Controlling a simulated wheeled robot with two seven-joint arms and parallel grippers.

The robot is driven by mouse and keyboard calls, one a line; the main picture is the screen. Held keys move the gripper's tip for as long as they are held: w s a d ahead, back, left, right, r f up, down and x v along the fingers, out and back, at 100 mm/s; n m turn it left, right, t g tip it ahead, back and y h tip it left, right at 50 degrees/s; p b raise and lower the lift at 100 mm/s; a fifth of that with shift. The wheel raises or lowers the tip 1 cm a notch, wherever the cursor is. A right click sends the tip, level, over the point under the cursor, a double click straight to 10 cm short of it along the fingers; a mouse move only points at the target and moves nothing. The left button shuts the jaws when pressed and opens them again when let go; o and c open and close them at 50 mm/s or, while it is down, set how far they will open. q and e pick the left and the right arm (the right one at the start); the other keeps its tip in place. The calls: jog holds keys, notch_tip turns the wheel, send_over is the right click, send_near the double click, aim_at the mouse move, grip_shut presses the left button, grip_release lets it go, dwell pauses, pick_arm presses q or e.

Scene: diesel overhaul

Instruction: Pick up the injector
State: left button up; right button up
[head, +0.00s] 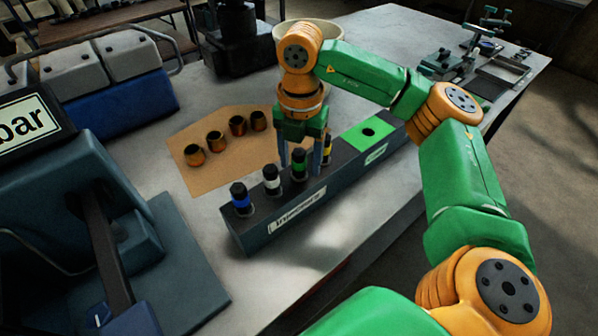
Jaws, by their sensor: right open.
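A dark rack (290,222) labelled "Injectors" lies on the bench. A row of injectors with black tops stands in it: one with a blue band (241,199), one white (271,180), one green (299,166) and one yellow (327,149). My right gripper (301,166) is open and points down over the rack. Its fingers appear either side of the green-banded injector, with a gap to it; the exact depth is hard to tell. My left gripper is out of view.
Several copper-coloured cups (215,141) stand on a brown sheet (205,180) behind the rack. A green plate (368,133) with a dark hole is at the rack's far end. A pale bowl (290,30) and a dark machine (237,45) stand behind. Blue-grey equipment (80,220) fills the left.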

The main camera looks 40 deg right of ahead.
jog(key=shift+w+f, duration=0.15)
jog(key=shift+f, duration=0.15)
jog(key=shift+c, duration=0.4)
grip_shut()
dwell(0.8)
